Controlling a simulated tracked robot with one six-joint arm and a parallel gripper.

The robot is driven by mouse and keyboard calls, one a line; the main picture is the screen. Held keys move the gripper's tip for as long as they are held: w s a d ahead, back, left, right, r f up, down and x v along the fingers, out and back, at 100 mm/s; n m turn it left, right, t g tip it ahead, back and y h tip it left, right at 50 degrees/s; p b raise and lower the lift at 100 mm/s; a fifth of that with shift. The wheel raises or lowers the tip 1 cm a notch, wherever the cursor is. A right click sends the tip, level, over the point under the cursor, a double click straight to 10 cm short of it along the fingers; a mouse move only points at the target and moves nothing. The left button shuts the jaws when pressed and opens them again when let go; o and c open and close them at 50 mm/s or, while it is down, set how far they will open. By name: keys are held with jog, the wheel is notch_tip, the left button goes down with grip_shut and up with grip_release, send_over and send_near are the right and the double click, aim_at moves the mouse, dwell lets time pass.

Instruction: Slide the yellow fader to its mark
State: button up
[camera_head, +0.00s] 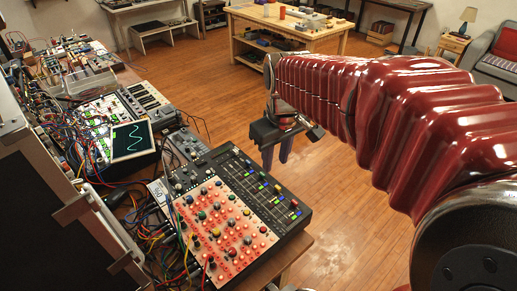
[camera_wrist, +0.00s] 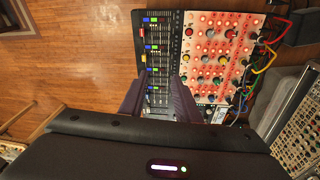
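The mixer's black fader strip (camera_head: 240,160) lies along the right side of its glowing red knob panel, with small blue and green blocks along it. A small yellow cap, seemingly the yellow fader (camera_wrist: 143,58), shows in the wrist view beyond my left finger, near a red cap (camera_wrist: 143,31). Its mark is too small to make out. My gripper (camera_head: 276,158) hangs above and beyond the strip's far right side in the head view, its purple fingers pointing down. In the wrist view my gripper (camera_wrist: 158,100) has its fingers apart, with part of the strip showing between them and nothing held.
The red knob panel (camera_head: 222,228) sits left of the faders, with patch cables (camera_head: 180,235) beside it. A small screen (camera_head: 132,140) and other synth gear crowd the bench to the left. Open wooden floor (camera_head: 335,215) lies right of the mixer; a workbench (camera_head: 290,35) stands behind.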

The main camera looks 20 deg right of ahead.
jog(key=n+g, duration=0.2)
send_over(278, 187)
notch_tip(278, 187, down, 6)
jog(key=shift+w+f, duration=0.1)
jog(key=shift+f, duration=0.05)
notch_tip(278, 187, down, 14)
jog(key=shift+r, duration=0.1)
dwell(0.6)
jog(key=shift+c, duration=0.3)
grip_shut()
